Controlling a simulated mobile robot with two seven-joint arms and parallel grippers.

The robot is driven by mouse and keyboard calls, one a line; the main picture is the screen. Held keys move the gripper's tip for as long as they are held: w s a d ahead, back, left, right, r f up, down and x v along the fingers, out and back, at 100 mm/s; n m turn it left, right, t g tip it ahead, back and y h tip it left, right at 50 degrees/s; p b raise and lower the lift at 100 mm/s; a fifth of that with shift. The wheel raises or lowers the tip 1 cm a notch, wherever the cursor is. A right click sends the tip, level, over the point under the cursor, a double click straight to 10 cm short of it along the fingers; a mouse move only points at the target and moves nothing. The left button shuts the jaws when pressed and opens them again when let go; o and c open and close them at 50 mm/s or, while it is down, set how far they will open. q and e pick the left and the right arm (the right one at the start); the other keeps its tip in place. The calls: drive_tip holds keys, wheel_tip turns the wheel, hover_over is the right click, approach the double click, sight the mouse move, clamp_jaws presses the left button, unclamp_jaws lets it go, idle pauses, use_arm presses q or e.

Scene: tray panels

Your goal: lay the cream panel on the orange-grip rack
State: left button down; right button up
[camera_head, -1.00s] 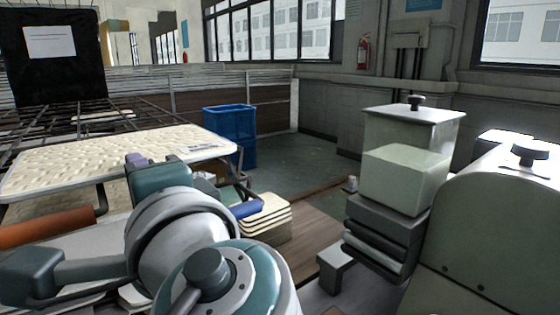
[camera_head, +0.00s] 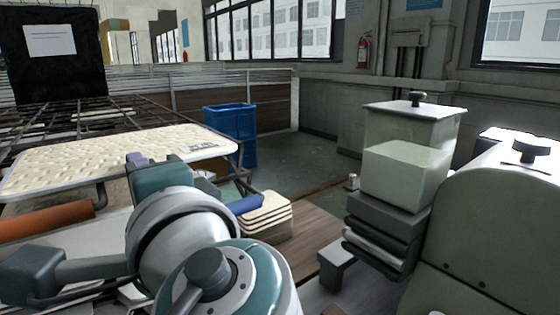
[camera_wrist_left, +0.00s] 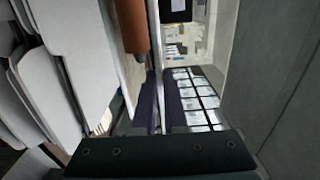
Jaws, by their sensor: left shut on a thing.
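The cream panel (camera_head: 95,160), textured on top with a small label at its right end, lies nearly flat at the left of the head view. My left gripper (camera_head: 137,160) is shut on its near edge. In the left wrist view the purple fingers (camera_wrist_left: 162,105) close on a thin strip, apparently the panel edge-on. The orange grip (camera_head: 45,222) is in front of and below the panel. It also shows in the left wrist view (camera_wrist_left: 132,25). Most of the rack is hidden; I cannot tell whether the panel touches it. My right gripper is not in view.
A blue grip (camera_head: 245,206) and a stack of cream-edged panels (camera_head: 266,220) stand right of my left arm. A blue bin (camera_head: 232,130) is behind. Several pale panels (camera_wrist_left: 60,50) are at left in the wrist view. A dark wire grid (camera_head: 110,100) extends behind the panel.

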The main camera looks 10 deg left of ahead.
use_arm(q)
drive_tip(key=c, duration=0.9)
unclamp_jaws()
drive_tip(key=shift+f+b, duration=0.4)
drive_tip(key=v, duration=0.7)
idle(1.0)
